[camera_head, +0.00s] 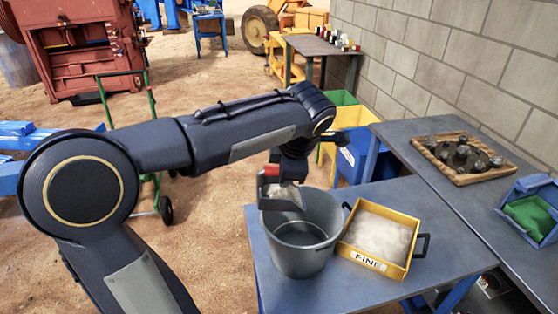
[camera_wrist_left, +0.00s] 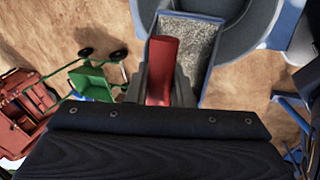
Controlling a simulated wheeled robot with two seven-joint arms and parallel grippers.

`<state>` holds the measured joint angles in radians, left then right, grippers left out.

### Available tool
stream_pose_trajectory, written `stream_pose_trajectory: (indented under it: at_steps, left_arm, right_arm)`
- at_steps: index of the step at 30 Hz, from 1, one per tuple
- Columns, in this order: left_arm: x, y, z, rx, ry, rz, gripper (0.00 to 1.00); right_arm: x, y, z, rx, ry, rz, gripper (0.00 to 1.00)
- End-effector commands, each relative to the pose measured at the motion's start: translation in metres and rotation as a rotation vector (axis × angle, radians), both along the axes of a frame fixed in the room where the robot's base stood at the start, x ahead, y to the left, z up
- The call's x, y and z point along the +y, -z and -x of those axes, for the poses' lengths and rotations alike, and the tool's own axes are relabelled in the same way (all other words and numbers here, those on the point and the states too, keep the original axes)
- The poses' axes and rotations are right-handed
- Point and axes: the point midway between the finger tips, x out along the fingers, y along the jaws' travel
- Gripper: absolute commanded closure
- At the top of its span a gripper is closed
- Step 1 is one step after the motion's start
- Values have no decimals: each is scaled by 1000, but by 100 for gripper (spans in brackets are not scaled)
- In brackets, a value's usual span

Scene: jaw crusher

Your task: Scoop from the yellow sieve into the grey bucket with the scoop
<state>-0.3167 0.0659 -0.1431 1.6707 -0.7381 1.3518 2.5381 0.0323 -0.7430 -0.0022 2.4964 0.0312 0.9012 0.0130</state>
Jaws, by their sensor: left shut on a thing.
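My left gripper (camera_head: 272,177) is shut on the scoop (camera_head: 283,198) by its red handle and holds it over the mouth of the grey bucket (camera_head: 298,252). In the left wrist view, the scoop (camera_wrist_left: 206,78) holds pale grey granular material, and its red handle (camera_wrist_left: 162,70) lies between the fingers. The bucket rim (camera_wrist_left: 262,22) shows beyond the scoop. The yellow sieve (camera_head: 405,219), labelled FINE, stands just right of the bucket and holds pale material. The bucket's inside is partly hidden by the scoop. My right gripper is not in view.
The bucket and sieve stand on a blue-grey table (camera_head: 350,290). A joining bench on the right bears a wooden tray (camera_head: 440,172) of dark rocks and a blue box (camera_head: 530,210) with green inside. A block wall (camera_head: 450,60) stands behind. A green trolley (camera_head: 150,180) is left.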

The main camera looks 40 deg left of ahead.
Motion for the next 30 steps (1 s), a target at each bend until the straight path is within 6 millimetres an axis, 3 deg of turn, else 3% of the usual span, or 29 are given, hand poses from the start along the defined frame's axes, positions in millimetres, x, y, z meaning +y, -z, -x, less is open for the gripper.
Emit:
stream_pose_trajectory:
  at_steps: [1,22,30]
  left_arm:
    - [-3,-5,-3,24,3,-27,100]
    - [-30,0,-27,298,3,-327,100]
    - [-49,16,-44,482,3,-532,100]
  right_arm:
    - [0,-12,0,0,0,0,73]
    - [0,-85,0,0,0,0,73]
    - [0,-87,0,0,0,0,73]
